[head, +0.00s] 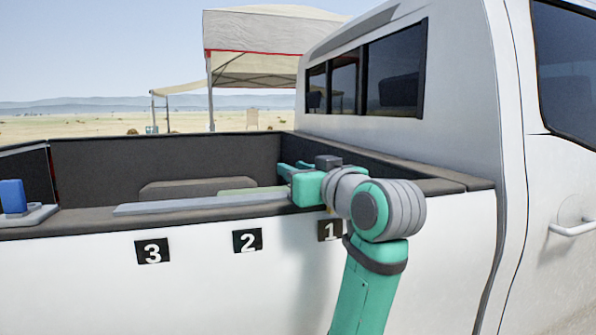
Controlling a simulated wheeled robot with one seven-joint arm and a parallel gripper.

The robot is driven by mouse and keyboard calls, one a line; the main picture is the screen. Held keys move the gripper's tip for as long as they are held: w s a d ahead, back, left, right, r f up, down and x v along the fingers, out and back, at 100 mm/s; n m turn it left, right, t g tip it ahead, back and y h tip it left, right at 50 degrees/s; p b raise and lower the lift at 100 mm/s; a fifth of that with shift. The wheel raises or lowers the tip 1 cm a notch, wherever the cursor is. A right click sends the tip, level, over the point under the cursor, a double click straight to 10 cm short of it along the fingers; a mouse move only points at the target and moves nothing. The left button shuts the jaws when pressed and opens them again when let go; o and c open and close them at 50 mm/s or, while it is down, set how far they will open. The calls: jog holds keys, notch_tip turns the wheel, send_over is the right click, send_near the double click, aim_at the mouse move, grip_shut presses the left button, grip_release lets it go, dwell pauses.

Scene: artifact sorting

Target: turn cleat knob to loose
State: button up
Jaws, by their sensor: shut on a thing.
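My gripper (285,169) is at the far end of my teal and grey arm, which reaches over the side wall of the white truck's bed (95,160). It is low inside the bed, near the cab end, and looks small and partly covered by my wrist. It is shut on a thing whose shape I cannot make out. I cannot pick out the cleat knob or its setting; the spot at my fingers is hidden by my wrist and the bed wall.
Signs 3 (153,251), 2 (247,240) and 1 (331,230) mark the bed's outer side. A flat grey panel (170,208) lies along the rail. A blue object (12,196) stands at far left. The cab (460,120) rises close on the right.

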jog(key=shift+y, duration=0.3)
jog(key=o, duration=1)
jog(key=shift+o, duration=0.2)
jog(key=shift+s, duration=0.15)
jog(key=v, duration=1)
jog(key=shift+s+d, duration=0.2)
jog(key=shift+s, duration=0.05)
jog(key=shift+r, duration=0.1)
